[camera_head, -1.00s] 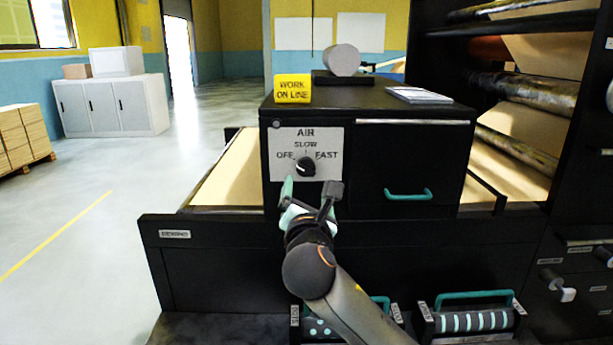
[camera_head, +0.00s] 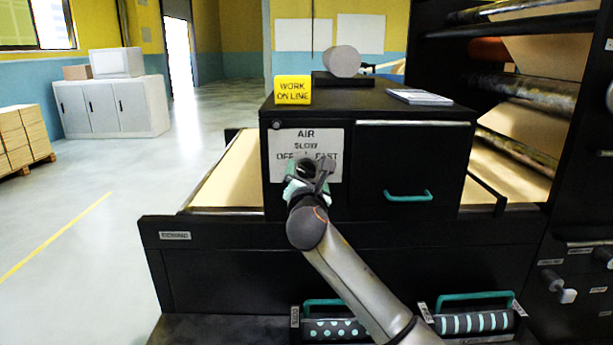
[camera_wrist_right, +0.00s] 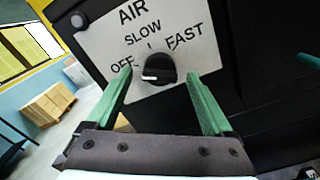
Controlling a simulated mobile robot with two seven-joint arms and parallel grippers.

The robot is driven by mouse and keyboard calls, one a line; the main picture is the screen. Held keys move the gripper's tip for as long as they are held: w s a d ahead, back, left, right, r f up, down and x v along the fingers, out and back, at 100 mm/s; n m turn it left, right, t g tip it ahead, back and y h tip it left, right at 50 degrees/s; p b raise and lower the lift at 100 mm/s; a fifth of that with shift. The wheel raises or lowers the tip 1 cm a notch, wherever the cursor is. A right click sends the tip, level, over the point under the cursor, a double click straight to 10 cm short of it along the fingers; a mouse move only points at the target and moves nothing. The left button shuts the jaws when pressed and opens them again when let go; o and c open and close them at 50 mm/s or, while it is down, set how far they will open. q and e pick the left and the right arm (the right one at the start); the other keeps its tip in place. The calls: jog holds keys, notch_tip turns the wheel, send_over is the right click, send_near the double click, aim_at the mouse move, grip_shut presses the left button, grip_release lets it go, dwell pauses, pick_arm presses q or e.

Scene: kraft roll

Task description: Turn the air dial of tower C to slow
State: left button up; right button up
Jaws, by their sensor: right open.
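The air dial is a round black knob with a white mark, on a white plate (camera_head: 335,137) lettered AIR, SLOW, OFF and FAST. The plate is on the front of a black cabinet (camera_head: 365,118). In the right wrist view the dial (camera_wrist_right: 163,68) shows clearly, its white mark at its left side, towards OFF. My right gripper (camera_head: 308,167) is open in front of the dial and hides most of it in the head view. In the right wrist view its green fingers (camera_wrist_right: 160,78) stand apart on both sides of the dial. Contact cannot be told. My left gripper is not in view.
A yellow WORK ON LINE sign (camera_head: 293,90), a grey roll (camera_head: 342,61) and a paper stack (camera_head: 418,96) are on the cabinet top. A green handle (camera_head: 408,196) sticks out right of the dial. Patterned rollers (camera_head: 478,322) with green handles are below.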

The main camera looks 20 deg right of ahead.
jog(key=shift+c, duration=0.2)
jog(key=c, duration=1.3)
